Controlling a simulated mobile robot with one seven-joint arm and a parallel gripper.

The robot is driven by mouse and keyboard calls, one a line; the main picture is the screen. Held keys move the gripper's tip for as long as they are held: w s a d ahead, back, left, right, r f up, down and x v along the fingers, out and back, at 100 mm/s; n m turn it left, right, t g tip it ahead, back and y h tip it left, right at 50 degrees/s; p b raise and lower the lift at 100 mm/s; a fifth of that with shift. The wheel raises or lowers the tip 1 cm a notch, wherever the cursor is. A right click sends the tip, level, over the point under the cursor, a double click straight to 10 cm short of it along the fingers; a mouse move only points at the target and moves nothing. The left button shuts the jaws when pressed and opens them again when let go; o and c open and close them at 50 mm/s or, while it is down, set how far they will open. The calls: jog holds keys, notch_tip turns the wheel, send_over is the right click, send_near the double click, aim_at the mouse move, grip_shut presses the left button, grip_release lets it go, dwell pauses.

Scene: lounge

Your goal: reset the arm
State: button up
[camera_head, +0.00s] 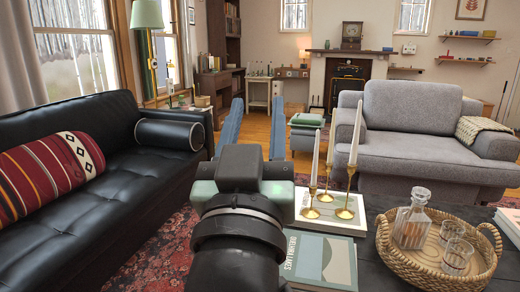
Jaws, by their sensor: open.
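My gripper (254,128) is in the lower middle of the head view, at the end of my black arm. Its two long blue-grey fingers point away from me and stand well apart, with nothing between them. It is open and empty. The gripper is in front of the left edge of the dark coffee table, near the candlesticks. My arm hides part of the rug and the table edge behind it.
The dark coffee table (377,262) holds a book (322,262), brass candlesticks with white candles (344,208), and a wicker tray (392,262) with a glass decanter (411,220) and glasses. A black sofa (130,222) stands left, a grey armchair (415,150) behind. Floor beyond the fingers looks clear.

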jog(key=s+r+t+y+p, duration=0.1)
jog(key=s+r+t+p, duration=0.15)
jog(key=s+r, duration=0.4)
jog(key=s+r+t+y+p, duration=0.1)
jog(key=s+r+t+p, duration=0.2)
jog(key=r, duration=0.7)
notch_tip(320, 180, up, 34)
jog(key=g+p, duration=0.1)
jog(key=p, duration=3.3)
jog(key=shift+s+d, duration=0.15)
jog(key=shift+s, duration=0.1)
